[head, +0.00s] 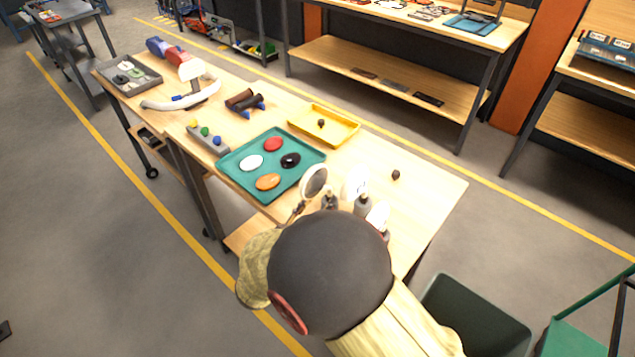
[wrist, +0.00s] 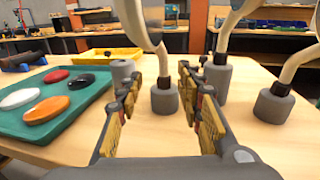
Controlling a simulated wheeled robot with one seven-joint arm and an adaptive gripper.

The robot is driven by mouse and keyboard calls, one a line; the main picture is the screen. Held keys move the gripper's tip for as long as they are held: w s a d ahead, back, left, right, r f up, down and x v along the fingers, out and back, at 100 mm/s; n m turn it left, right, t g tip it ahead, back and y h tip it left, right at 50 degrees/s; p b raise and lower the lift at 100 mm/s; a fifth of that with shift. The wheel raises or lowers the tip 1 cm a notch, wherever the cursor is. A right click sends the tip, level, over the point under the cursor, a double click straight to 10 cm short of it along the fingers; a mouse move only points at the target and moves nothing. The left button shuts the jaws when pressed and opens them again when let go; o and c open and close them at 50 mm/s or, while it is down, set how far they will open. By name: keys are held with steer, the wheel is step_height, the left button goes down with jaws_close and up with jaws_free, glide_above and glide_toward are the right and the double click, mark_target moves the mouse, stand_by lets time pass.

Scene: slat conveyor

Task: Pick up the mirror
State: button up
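Several pale curved-stem pieces on grey round bases stand on the wooden bench. In the wrist view, the nearest has its grey base (wrist: 165,98) just beyond and between my fingers, with its curved stem rising past the top edge. A round mirror-like disc (head: 314,180) shows in the head view; I cannot tell which base carries it. Another stand (wrist: 217,80) is behind my right finger, and a third (wrist: 275,102) is farther right. My gripper (wrist: 160,78) is open, with nothing seen clamped. In the head view, my dark arm joint hides most of it.
A teal tray (head: 228,165) with several coloured oval pieces lies left of my gripper. A yellow tray (head: 340,134) stands behind it. A small dark ball (head: 396,175) lies on open bench at right. A dark green bin (head: 475,318) stands on the floor at lower right.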

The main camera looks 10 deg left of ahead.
steer(key=b+x, duration=0.1)
steer(key=x, duration=0.1)
steer(key=b+x, duration=0.1)
steer(key=x, duration=0.1)
steer(key=shift+w+d+f, duration=0.15)
steer(key=shift+d, duration=0.25)
steer(key=shift+w, duration=0.25)
jaws_close()
